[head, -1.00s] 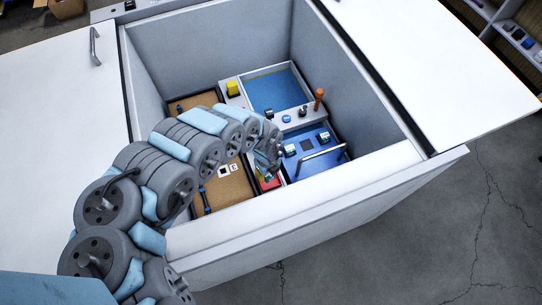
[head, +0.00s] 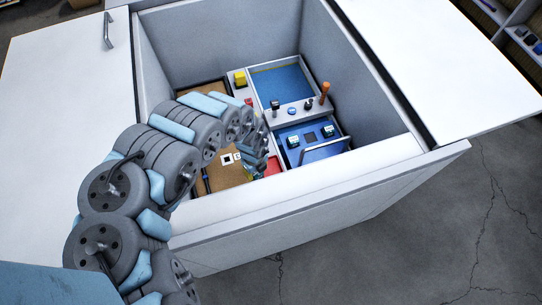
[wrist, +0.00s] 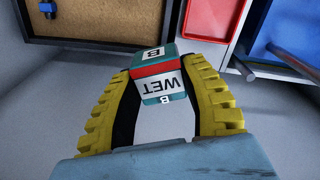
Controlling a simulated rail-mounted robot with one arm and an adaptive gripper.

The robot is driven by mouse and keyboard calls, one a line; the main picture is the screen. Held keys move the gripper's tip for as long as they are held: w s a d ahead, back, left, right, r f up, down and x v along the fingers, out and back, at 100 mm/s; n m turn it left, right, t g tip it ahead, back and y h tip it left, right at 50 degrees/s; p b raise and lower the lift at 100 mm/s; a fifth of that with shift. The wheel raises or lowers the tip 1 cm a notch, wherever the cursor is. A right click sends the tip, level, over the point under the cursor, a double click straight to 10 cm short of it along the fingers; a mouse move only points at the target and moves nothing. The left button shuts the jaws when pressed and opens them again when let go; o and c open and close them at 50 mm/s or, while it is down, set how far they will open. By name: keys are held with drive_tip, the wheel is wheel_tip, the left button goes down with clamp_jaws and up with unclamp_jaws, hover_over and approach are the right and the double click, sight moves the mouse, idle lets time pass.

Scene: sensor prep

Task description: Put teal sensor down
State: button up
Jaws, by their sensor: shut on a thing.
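My gripper (wrist: 166,66) has yellow ridged fingers and is shut on the teal sensor (wrist: 158,88). The sensor is a teal block with a red band, a white face marked "WET" and a "B" on its top and lower faces. In the wrist view it sits between the fingertips, with grey surface behind it. In the head view my gripper (head: 257,163) hangs inside the white bin beside the red tray (head: 273,167); the held sensor cannot be made out there. Two similar teal-and-white blocks (head: 293,141) (head: 328,131) stand on the blue panel (head: 312,154).
A cork board (head: 222,180) with a black-and-white marker (head: 227,159) lies left of the red tray. A metal handle (head: 325,147) crosses the blue panel. An orange-handled tool (head: 324,91) stands on the white ledge (head: 301,110). High bin walls (head: 300,197) surround everything.

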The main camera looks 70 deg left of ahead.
drive_tip(key=shift+w+a+f+b, duration=0.75)
drive_tip(key=shift+w+f+b, duration=0.3)
drive_tip(key=shift+w+f, duration=0.2)
drive_tip(key=shift+w+a+f+b, duration=0.7)
drive_tip(key=shift+w+f+b, duration=0.4)
drive_tip(key=shift+w, duration=0.2)
drive_tip(key=shift+w+a+f+b, duration=0.75)
drive_tip(key=shift+w+f+b, duration=0.25)
drive_tip(key=shift+w+f, duration=0.3)
drive_tip(key=shift+f, duration=0.1)
drive_tip(key=shift+w, duration=0.1)
drive_tip(key=shift+w+a+f+b, duration=0.25)
drive_tip(key=shift+f+b, duration=0.1)
drive_tip(key=shift+f, duration=0.1)
drive_tip(key=shift+d+f+b, duration=0.1)
drive_tip(key=shift+f+b, duration=0.35)
drive_tip(key=shift+f, duration=0.5)
drive_tip(key=shift+s+f, duration=0.15)
drive_tip(key=shift+f, duration=0.15)
